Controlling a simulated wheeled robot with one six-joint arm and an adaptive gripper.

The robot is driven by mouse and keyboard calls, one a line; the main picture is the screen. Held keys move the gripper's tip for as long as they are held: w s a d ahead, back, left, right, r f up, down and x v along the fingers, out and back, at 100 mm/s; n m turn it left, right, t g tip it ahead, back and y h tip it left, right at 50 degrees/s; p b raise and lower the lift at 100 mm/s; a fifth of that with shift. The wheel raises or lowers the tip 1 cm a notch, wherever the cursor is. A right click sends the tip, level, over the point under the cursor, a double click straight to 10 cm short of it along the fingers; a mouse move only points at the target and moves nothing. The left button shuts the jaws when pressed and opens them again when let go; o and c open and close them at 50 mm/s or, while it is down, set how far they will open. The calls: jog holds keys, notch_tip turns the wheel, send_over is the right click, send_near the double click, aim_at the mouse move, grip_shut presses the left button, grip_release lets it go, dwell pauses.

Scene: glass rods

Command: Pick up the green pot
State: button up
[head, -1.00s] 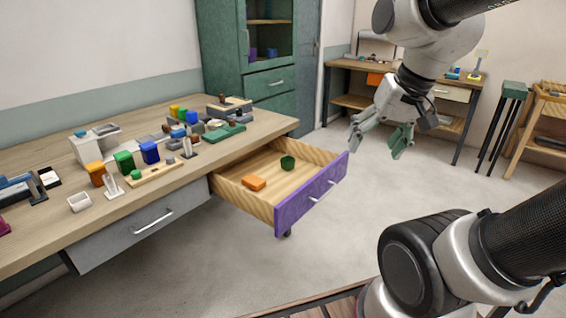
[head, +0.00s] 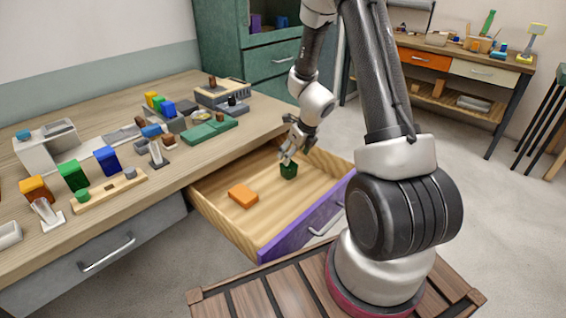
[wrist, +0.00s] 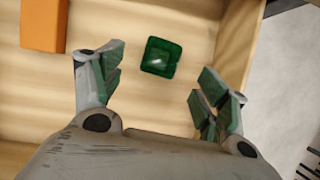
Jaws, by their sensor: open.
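The green pot (head: 289,171) stands in the open drawer (head: 222,222), toward its back right part. In the wrist view the green pot (wrist: 161,57) shows from above as a dark green rounded square with a hollow. My gripper (head: 288,158) is just above the pot in the head view. In the wrist view my gripper (wrist: 155,88) is open and empty. Its fingers are spread to either side, with the pot between their lines and a little beyond the tips. I cannot tell the exact height between them.
An orange block (head: 243,196) lies in the drawer, left of the pot; it also shows in the wrist view (wrist: 43,24). The drawer's wooden side wall (wrist: 237,50) is close to the right finger. The workbench (head: 168,187) behind holds several coloured blocks.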

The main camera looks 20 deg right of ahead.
aim_at(289, 166)
jog(key=f, duration=0.1)
jog(key=w+f, duration=0.1)
jog(key=shift+f+m, duration=0.3)
jog(key=x, duration=0.6)
jog(key=shift+s, duration=0.1)
jog(key=c, duration=1.2)
jog(key=shift+r, duration=0.15)
